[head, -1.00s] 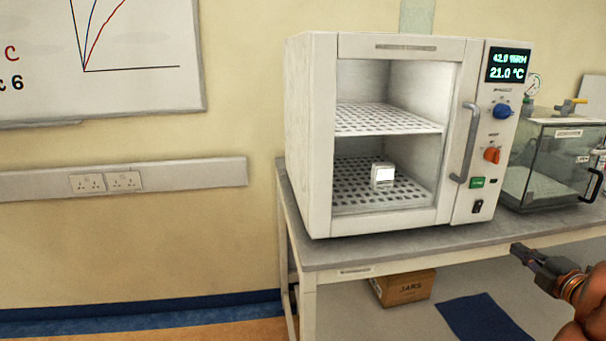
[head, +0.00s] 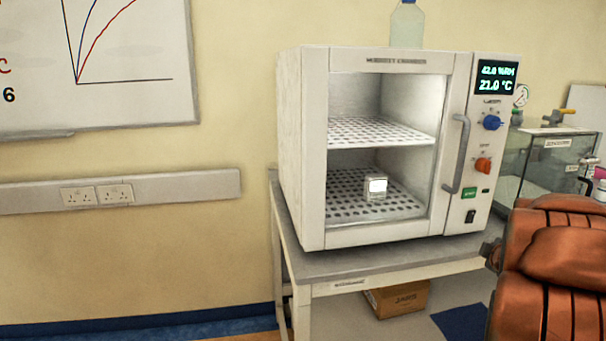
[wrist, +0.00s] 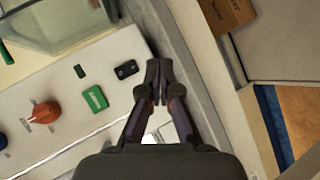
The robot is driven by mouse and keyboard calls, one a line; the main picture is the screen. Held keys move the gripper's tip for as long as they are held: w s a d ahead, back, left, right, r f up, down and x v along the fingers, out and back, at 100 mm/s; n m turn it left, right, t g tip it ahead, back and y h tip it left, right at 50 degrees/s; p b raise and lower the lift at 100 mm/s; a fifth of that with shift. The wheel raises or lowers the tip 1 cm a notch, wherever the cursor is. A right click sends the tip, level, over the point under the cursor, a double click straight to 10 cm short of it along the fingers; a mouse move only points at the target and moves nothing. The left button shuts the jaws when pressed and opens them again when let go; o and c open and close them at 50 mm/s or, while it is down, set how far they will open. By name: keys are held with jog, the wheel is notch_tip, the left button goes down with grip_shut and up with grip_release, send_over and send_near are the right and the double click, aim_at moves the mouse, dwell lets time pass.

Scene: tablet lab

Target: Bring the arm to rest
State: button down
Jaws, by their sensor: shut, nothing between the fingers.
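My gripper (wrist: 159,80) is shut and empty in the wrist view, its fingertips together beside the bench edge and the chamber's control panel (wrist: 60,125). In the head view my orange arm fills the lower right and the fingers are mostly hidden behind it. The white humidity chamber (head: 290,150) stands on the bench, and I cannot tell whether its clear door is shut. A small white device with a lit display (head: 374,187) sits on its lower perforated shelf.
A glass cabinet (head: 555,160) stands right of the chamber. A bottle (head: 407,25) is on top of the chamber. A cardboard box (head: 398,299) is under the bench (head: 390,262). A wall socket rail (head: 200,184) and whiteboard (head: 130,100) are left. The floor at left looks clear.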

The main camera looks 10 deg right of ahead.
jog(key=s+a+f+m+g+y, duration=0.1)
jog(key=s+a+f+m+g, duration=0.2)
jog(key=a, duration=0.5)
jog(key=s+a+f+m+g+y, duration=0.1)
jog(key=s+a+f+m+g, duration=0.1)
jog(key=s+a, duration=0.5)
jog(key=s+a+f+m+g+y, duration=0.1)
jog(key=s+a+f+m+g, duration=0.15)
jog(key=a, duration=0.65)
jog(key=s+a+f+g+y, duration=0.2)
jog(key=s+a+g+y, duration=0.3)
jog(key=s+a, duration=1.25)
notch_tip(320, 180, up, 14)
jog(key=p, duration=1.3)
jog(key=shift+m+h, duration=0.4)
jog(key=shift+m, duration=0.05)
